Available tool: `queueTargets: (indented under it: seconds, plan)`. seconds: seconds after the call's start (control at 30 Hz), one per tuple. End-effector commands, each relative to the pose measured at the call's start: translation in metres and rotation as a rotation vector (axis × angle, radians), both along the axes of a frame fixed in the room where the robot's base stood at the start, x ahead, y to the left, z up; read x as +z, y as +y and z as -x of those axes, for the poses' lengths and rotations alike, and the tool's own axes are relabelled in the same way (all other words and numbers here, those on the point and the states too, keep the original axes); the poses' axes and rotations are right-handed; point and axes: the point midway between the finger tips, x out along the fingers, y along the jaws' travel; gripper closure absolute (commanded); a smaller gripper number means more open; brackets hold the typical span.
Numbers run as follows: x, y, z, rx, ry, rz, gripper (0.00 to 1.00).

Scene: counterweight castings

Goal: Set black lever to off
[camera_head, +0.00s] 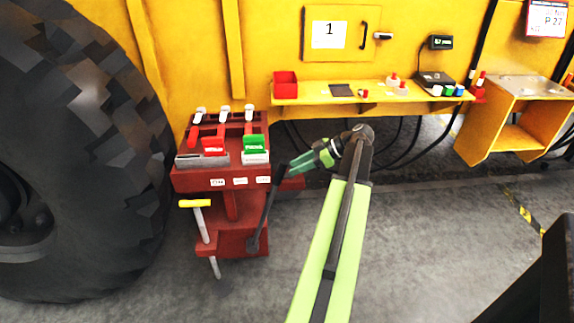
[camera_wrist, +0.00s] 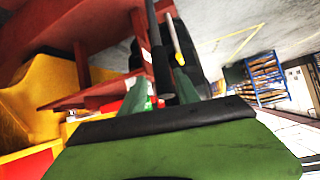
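The black lever (camera_head: 266,212) rises from the lower right of a red lever stand (camera_head: 222,184) and leans right toward its top. My gripper (camera_head: 285,169) is at the lever's upper end, coming from the right. In the wrist view the dark lever shaft (camera_wrist: 160,62) runs down between the two green fingers of my gripper (camera_wrist: 160,76), its end toward the camera. The fingers stand apart with the lever between them. A small gap seems to show at each side, so I see no firm hold. Lever markings for off cannot be read.
A yellow-handled lever (camera_head: 195,204) stands at the stand's left front. Several small levers with red, green and white parts top the stand. A huge tire (camera_head: 85,130) is at left. A yellow shelf (camera_head: 375,95) with small items is behind.

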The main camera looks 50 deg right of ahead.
Motion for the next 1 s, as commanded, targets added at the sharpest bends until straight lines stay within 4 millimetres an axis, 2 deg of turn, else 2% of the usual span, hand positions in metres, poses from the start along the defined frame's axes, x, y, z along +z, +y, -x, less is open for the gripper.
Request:
queueTargets:
  seconds: [0.03, 0.1, 0.3, 0.4, 0.6, 1.0]
  plan:
    - [0.018, -0.009, 0.011, -0.003, 0.001, -0.001, 0.62]
    - [0.029, -0.019, 0.025, -0.004, 0.001, -0.001, 0.62]
    - [0.054, -0.041, 0.060, -0.004, 0.000, 0.000, 0.62]
    - [0.061, -0.048, 0.071, -0.003, 0.001, 0.000, 0.62]
    - [0.064, -0.053, 0.081, -0.001, 0.002, 0.001, 0.62]
    - [0.063, -0.052, 0.080, -0.001, 0.001, 0.000, 0.62]
